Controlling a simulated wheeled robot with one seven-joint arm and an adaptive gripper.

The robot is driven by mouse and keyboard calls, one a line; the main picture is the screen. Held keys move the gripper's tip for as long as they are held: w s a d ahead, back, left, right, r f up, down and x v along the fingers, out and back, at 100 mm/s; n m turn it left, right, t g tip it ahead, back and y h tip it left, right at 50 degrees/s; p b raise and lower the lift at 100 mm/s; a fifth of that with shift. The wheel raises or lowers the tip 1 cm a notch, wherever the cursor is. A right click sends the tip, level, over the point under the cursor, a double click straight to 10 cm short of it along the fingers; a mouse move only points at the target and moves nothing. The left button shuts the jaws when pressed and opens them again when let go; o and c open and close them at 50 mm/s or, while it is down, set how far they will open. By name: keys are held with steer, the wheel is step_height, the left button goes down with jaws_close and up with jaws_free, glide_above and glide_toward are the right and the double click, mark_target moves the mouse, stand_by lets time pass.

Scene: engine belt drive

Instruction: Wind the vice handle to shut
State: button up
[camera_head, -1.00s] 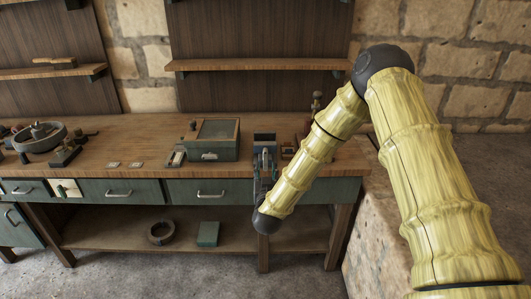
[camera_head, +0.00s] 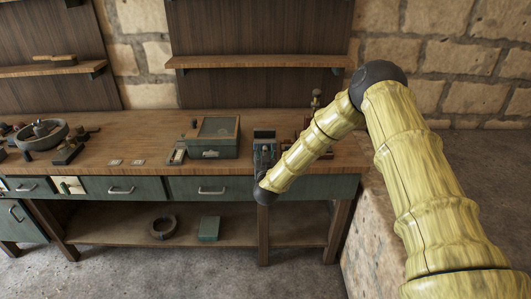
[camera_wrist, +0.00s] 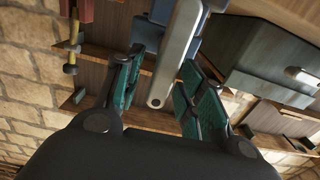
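The vice (camera_head: 264,147) is a blue-grey block at the front edge of the bench, partly hidden behind my forearm in the head view. In the wrist view, part of its blue body (camera_wrist: 149,36) shows beyond my fingers. A pale grey metal bar with a rounded end, which looks like the vice handle (camera_wrist: 177,50), runs down between my fingers. My gripper (camera_wrist: 160,68) is open, with one teal-padded finger on each side of the bar. A gap shows on the left; contact on the right cannot be told. The head view does not show my fingers clearly.
A green case (camera_head: 212,137) stands on the bench left of the vice; its side also shows in the wrist view (camera_wrist: 265,62). Red and brass-coloured parts (camera_wrist: 72,45) are on the other side. Drawers (camera_head: 212,188) run below the bench top. A stone block (camera_head: 372,230) stands at right.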

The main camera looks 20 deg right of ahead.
jaws_close()
